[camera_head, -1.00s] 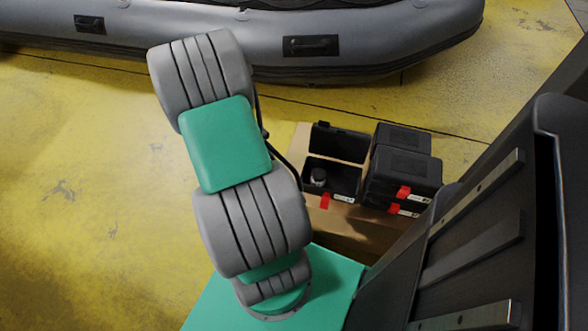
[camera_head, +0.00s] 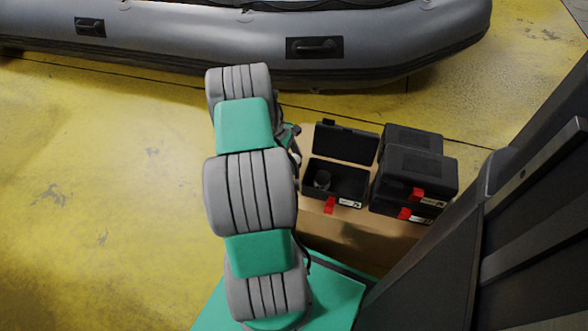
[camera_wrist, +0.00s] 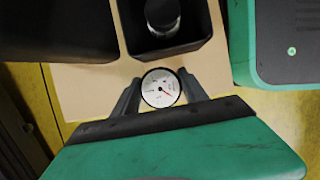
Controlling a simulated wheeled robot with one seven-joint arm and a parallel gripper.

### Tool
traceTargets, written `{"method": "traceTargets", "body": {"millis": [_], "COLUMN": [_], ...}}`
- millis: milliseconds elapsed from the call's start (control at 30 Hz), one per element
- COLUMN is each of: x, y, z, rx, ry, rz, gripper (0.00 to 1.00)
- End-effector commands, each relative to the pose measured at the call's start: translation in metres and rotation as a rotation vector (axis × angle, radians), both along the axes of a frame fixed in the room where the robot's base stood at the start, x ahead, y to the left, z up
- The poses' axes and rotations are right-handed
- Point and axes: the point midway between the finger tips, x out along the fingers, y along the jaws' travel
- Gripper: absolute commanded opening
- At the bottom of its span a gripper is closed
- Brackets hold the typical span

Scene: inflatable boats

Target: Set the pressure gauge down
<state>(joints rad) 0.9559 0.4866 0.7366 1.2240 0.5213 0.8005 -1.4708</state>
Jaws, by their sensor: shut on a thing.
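In the head view my arm hides the gauge and most of the gripper.
An open black case (camera_head: 338,180) with a dark round item (camera_head: 322,180) inside stands on a tan box (camera_head: 345,238). Closed black cases (camera_head: 420,172) are stacked to its right. A grey inflatable boat (camera_head: 250,45) lies behind on yellow floor.

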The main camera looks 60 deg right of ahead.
Motion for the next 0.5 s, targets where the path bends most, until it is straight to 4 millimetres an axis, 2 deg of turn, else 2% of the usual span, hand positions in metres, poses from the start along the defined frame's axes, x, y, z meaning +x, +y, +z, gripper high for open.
{"method": "traceTargets", "body": {"millis": [33,100,500], "x": [-0.001,-0.001,0.0], "y": [0.002,0.002,0.002], "z": [-0.016,-0.029,-0.032], "rx": [0.004,0.003,0.002], "ry": [0.003,0.002,0.001], "rz": [0.0,0.001,0.001], "gripper": [0.07,0.07,0.07]}}
